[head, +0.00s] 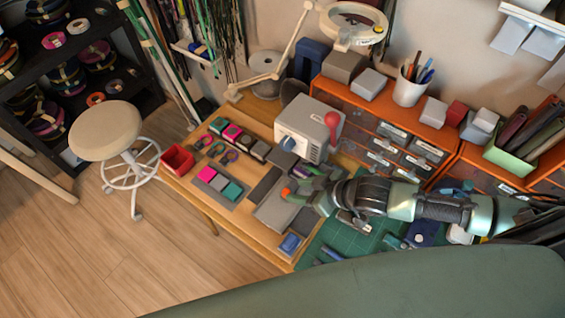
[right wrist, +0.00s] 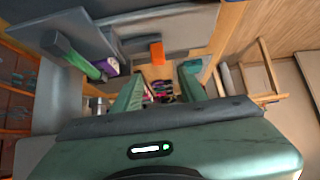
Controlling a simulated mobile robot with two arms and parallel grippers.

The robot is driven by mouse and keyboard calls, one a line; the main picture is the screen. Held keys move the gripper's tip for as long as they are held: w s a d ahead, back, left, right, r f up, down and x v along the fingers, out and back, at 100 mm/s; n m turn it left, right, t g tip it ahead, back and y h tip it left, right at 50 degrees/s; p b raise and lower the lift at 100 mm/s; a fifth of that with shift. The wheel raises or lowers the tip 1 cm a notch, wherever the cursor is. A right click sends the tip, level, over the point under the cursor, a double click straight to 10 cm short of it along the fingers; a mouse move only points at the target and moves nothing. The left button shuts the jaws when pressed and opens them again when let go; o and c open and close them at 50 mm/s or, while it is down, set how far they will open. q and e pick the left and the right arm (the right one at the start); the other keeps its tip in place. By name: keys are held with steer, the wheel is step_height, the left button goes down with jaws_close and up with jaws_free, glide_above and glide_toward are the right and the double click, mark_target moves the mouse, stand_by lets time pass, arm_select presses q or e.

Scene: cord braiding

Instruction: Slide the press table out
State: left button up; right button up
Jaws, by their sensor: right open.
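The press (head: 308,128) is a pale grey box with a red ball knob and a blue dial, standing at the back of the wooden desk. A flat grey plate, seemingly the press table (head: 274,212), lies in front of it. An orange tab (head: 286,192) shows at my right gripper (head: 305,194). In the right wrist view the orange tab (right wrist: 156,52) is on the grey plate's edge (right wrist: 190,38), just beyond the two open fingers (right wrist: 162,76). Nothing is visibly held. My right forearm hides part of the desk. My left gripper is not in view.
Left on the desk are a red bin (head: 177,159) and a tray of coloured blocks (head: 220,184). A green cutting mat (head: 345,238) with tools lies under my right arm. Orange drawers (head: 385,135) stand behind. A stool (head: 105,130) stands left; the floor there is clear.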

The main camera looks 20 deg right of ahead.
mark_target(286, 191)
steer(key=shift+s+d+f, duration=0.1)
steer(key=shift+d, duration=0.1)
steer(key=shift+x, duration=1)
steer(key=x, duration=0.3)
steer(key=shift+a+f+p, duration=0.1)
steer(key=shift+f+p, duration=0.2)
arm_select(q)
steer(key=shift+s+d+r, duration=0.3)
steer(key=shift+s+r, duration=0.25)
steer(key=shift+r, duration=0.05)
arm_select(e)
steer(key=shift+x, duration=0.8)
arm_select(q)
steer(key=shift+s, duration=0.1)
arm_select(e)
steer(key=shift+c, duration=1)
jaws_close()
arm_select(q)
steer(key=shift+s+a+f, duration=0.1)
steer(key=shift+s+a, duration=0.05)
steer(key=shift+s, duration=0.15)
arm_select(e)
steer(key=shift+f, duration=0.1)
